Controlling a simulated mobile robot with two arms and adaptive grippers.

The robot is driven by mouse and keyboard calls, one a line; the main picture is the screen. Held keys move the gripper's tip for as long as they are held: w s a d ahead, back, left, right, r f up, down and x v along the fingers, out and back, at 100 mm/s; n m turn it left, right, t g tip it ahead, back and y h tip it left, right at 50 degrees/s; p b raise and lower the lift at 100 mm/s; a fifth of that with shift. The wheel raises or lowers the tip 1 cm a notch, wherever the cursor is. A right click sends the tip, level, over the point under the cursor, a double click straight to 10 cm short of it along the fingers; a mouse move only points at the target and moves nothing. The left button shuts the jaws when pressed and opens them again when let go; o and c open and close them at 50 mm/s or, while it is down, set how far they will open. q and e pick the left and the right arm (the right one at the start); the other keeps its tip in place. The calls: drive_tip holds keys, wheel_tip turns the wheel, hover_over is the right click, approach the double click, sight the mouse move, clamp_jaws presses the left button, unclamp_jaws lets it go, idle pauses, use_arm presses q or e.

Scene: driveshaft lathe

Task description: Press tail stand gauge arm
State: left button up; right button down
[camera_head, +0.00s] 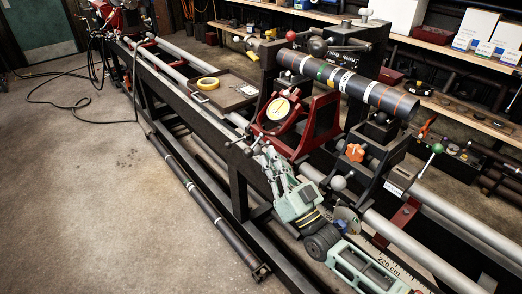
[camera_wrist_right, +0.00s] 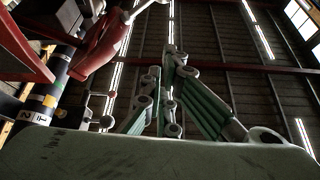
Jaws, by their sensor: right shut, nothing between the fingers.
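A red tail stand (camera_head: 318,128) with a round yellow-faced gauge (camera_head: 278,108) stands on the lathe rails in the head view. Black-knobbed levers (camera_head: 230,145) stick out at its lower left. I cannot tell which part is the gauge arm. My right gripper (camera_head: 270,156) is shut and empty, just below the red stand near these levers; I cannot tell whether it touches them. In the right wrist view its fingers (camera_wrist_right: 171,55) point up, with a red part (camera_wrist_right: 102,45) beside them at the left. My left gripper is not in view.
A dark driveshaft with coloured bands (camera_head: 350,85) lies above the stand. An orange knob (camera_head: 355,152) and a grey ball handle (camera_head: 338,183) are close to my right arm. A tray with yellow tape (camera_head: 208,83) sits further left. The floor at left is mostly clear.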

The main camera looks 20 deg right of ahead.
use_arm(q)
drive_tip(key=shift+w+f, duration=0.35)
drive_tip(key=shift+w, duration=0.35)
use_arm(e)
drive_tip(key=v, duration=0.4)
drive_tip(key=shift+w+d, duration=0.1)
drive_tip(key=shift+d, duration=0.15)
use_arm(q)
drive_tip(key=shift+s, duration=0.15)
